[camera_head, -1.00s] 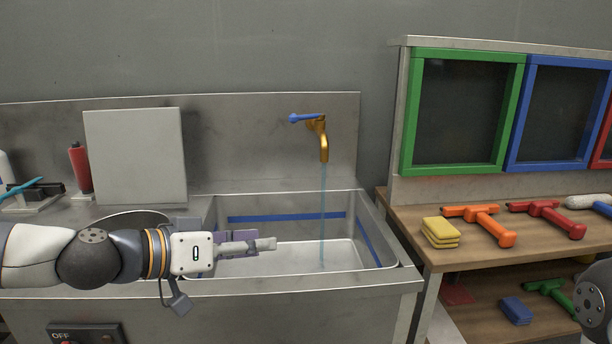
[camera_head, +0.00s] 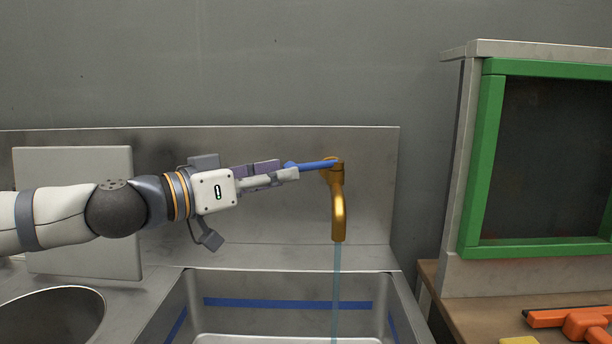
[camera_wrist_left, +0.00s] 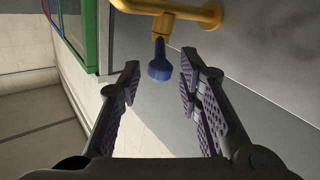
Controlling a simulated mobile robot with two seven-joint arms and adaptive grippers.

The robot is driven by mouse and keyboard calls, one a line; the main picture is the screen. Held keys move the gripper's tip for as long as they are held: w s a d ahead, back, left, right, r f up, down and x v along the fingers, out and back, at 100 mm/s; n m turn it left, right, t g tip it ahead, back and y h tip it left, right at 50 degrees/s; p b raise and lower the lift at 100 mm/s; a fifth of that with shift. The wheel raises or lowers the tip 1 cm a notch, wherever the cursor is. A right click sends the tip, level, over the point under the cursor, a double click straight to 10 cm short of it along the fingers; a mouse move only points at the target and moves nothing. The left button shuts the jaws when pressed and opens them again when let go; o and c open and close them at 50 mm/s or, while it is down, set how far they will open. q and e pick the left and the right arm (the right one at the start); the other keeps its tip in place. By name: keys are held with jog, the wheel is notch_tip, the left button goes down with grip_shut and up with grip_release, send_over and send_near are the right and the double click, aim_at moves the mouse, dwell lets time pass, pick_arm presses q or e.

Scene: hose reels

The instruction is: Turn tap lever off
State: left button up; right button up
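The brass tap (camera_head: 338,205) is on the steel back panel, and a thin stream of water (camera_head: 337,285) runs from its spout. Its blue lever (camera_head: 312,165) points left toward my left gripper (camera_head: 286,170). In the left wrist view the gripper (camera_wrist_left: 158,78) is open, its two padded fingers spread. The blue lever's rounded end (camera_wrist_left: 159,68) lies between the fingertips, apart from both. The brass tap body (camera_wrist_left: 178,12) shows above it. My right gripper is not in view.
The sink basin (camera_head: 270,290) with a blue stripe is below the tap. A light panel (camera_head: 75,210) leans behind my left arm. To the right stand a green-framed window (camera_head: 483,165) and a wooden bench with an orange tool (camera_head: 580,322).

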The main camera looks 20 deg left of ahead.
aim_at(300, 168)
pick_arm(q)
jog(key=x, duration=0.5)
jog(key=shift+b, duration=0.3)
jog(key=shift+w+d+r, duration=0.1)
jog(key=shift+w+r, duration=0.1)
jog(key=shift+c, duration=0.2)
grip_shut()
